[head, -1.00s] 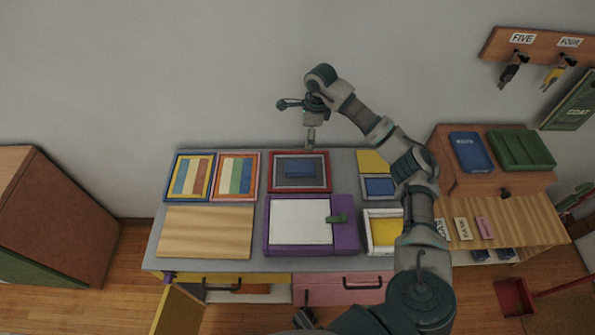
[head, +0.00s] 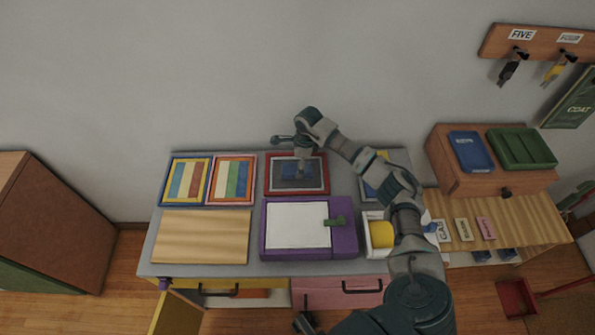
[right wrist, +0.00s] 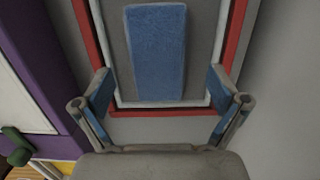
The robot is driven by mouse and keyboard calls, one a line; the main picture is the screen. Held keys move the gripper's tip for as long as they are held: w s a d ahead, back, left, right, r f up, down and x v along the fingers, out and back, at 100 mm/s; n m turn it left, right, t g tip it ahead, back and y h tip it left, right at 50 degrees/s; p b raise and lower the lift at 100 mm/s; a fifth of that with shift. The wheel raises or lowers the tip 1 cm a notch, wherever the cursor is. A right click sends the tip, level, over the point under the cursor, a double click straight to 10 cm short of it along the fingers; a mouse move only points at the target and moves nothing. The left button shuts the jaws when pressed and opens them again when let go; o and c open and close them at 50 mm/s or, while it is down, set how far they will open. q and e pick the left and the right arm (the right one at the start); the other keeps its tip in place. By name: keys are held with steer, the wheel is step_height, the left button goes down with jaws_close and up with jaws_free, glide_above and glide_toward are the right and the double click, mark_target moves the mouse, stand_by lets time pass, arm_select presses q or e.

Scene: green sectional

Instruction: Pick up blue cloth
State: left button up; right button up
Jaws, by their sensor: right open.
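The blue cloth (head: 291,173) is a folded, oblong pad lying flat in the grey, red-rimmed tray (head: 297,192) at the back middle of the table. My right gripper (head: 303,166) is over that tray and partly covers the cloth in the head view. In the right wrist view the cloth (right wrist: 155,52) lies ahead, between the lines of the two spread fingers of my right gripper (right wrist: 160,88). The fingers are open, empty and apart from the cloth.
A purple-framed board (head: 345,240) with a green clip is in front of the tray. Striped framed panels (head: 232,180) lie to its left, with a wooden board (head: 205,237) before them. A wall stands behind the table. My right arm covers the trays at right.

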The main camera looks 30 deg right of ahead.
step_height(320, 180, down, 3)
steer(key=shift+w+a+r, duration=0.1)
steer(key=shift+w+r, duration=0.05)
steer(key=shift+r, duration=0.05)
steer(key=shift+a+r, duration=0.15)
steer(key=shift+a, duration=0.2)
steer(key=shift+c, duration=1.2)
steer(key=c, duration=0.8)
steer(key=shift+c, duration=0.5)
steer(key=shift+d, duration=0.2)
